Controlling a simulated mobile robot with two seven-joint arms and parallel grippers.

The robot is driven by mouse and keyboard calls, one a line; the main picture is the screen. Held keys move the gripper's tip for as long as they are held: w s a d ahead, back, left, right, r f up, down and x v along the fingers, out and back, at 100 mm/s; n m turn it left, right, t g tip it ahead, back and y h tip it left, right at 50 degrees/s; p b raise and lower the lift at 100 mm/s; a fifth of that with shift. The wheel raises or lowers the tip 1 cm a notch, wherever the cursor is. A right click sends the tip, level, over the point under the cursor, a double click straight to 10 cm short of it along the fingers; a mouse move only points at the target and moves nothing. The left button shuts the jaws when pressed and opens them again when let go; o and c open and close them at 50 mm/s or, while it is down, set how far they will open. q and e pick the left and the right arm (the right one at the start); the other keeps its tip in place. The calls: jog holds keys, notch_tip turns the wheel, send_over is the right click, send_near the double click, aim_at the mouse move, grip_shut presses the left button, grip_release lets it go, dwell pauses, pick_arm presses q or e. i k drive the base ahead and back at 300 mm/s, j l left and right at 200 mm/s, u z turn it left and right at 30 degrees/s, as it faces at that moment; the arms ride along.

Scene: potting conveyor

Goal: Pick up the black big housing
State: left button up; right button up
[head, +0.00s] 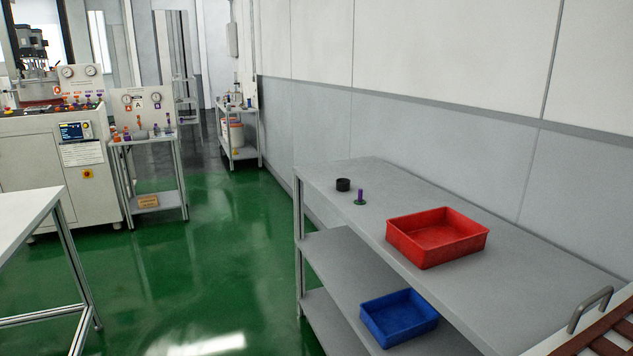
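A small black round housing (343,185) stands on the top of the grey shelf table (330,172), near its far end. Right beside it, a little nearer, stands a purple peg on a dark green round base (360,198). The housing and the peg are apart. Neither of my grippers is in the head view.
A red tray (438,238) sits on the same tabletop, nearer to me. A blue tray (399,316) sits on the shelf below. A conveyor edge with a handle (590,310) is at lower right. Green floor (215,250) is clear between this table and the white table (30,215).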

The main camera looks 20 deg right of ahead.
aim_at(343, 185)
jog(key=i+z, duration=0.15)
jog(key=i, duration=0.55)
jog(key=i+j+z, duration=0.1)
jog(key=i, duration=0.55)
jog(key=j, duration=0.1)
